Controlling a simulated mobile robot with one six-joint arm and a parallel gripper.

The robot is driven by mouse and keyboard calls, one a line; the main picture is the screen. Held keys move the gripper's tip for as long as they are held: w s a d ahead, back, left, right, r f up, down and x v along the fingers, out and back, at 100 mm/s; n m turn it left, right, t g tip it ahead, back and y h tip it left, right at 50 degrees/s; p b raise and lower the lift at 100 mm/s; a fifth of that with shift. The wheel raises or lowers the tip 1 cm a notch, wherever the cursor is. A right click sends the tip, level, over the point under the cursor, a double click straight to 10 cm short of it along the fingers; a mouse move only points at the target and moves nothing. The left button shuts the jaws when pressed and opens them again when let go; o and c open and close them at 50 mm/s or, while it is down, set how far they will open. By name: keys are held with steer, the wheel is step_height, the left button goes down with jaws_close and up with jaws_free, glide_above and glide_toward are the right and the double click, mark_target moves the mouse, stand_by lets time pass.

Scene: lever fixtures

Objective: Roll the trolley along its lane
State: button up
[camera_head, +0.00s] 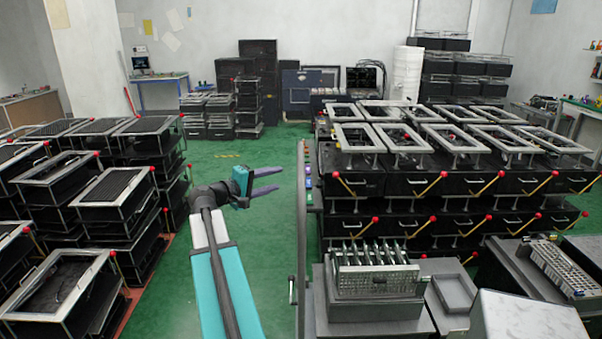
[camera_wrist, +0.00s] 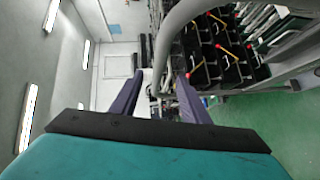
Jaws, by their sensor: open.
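My gripper (camera_head: 278,179) is open and empty, held in the air over the green floor near the middle of the head view. Its two dark purple fingers point right, towards a tall narrow post with coloured buttons (camera_head: 308,180). In the wrist view the fingers of my gripper (camera_wrist: 160,84) stand apart. A thick grey curved bar (camera_wrist: 188,22) crosses near the right finger; I cannot tell whether they touch. I cannot tell which thing is the trolley, and no lane is clearly marked.
Stacked black units with frames and red-knobbed levers stand left (camera_head: 110,195) and right (camera_head: 440,185). A grey machine with a metal rack (camera_head: 375,275) is at front right. The green floor (camera_head: 235,165) is open between the stacks.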

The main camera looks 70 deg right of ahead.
mark_target(301, 171)
steer(key=p+x, duration=0.3)
steer(key=x, duration=1)
steer(key=shift+s+d+p, duration=0.15)
steer(key=shift+d+p, duration=0.2)
steer(key=shift+p, duration=0.05)
jaws_close()
